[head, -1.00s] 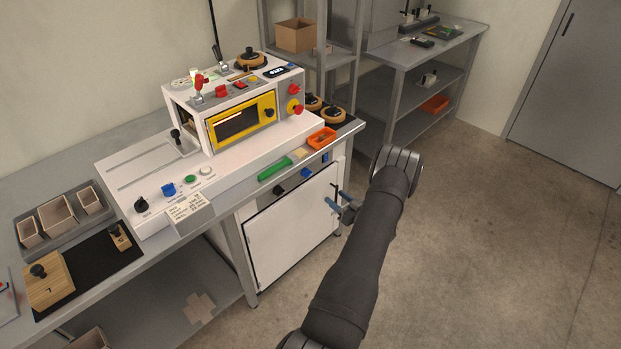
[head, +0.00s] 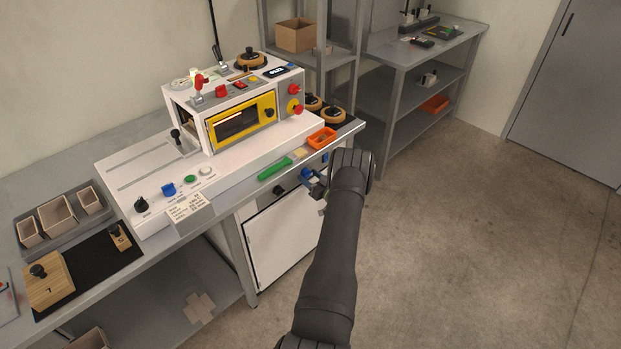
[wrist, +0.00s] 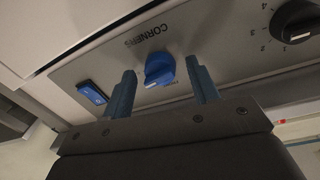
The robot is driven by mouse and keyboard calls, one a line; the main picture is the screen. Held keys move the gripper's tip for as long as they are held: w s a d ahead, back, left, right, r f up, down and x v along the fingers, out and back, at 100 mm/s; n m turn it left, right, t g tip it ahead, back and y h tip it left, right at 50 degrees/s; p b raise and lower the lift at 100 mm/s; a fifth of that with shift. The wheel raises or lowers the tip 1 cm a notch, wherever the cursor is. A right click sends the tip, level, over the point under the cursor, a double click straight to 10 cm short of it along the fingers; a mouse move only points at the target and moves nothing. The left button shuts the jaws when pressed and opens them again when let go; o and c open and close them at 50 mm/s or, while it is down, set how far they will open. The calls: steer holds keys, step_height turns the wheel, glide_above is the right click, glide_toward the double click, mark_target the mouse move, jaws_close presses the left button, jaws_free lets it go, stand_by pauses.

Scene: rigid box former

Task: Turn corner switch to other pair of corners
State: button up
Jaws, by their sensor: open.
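The corner switch (wrist: 159,70) is a blue knob with a pale pointer mark, on a grey panel beside the printed word CORNERS in the wrist view. My gripper (wrist: 163,86) is open, with one blue finger on each side of the knob as seen there. The fingertips look near the panel, but I cannot tell whether they touch the knob. In the head view my gripper (head: 314,184) is at the front panel under the bench top, and my arm hides much of the switch.
A blue rocker switch (wrist: 92,93) lies left of the knob and a black numbered dial (wrist: 294,20) lies right of it. The floor on the right is clear.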

steer(key=shift+c, duration=0.2)
steer(key=c, duration=0.9)
steer(key=shift+n, duration=0.3)
steer(key=n, duration=0.9)
steer(key=shift+f+y, duration=0.2)
steer(key=shift+y, duration=0.1)
steer(key=n, duration=0.5)
steer(key=shift+d+y, duration=0.1)
steer(key=shift+y, duration=0.2)
steer(key=shift+n, duration=2)
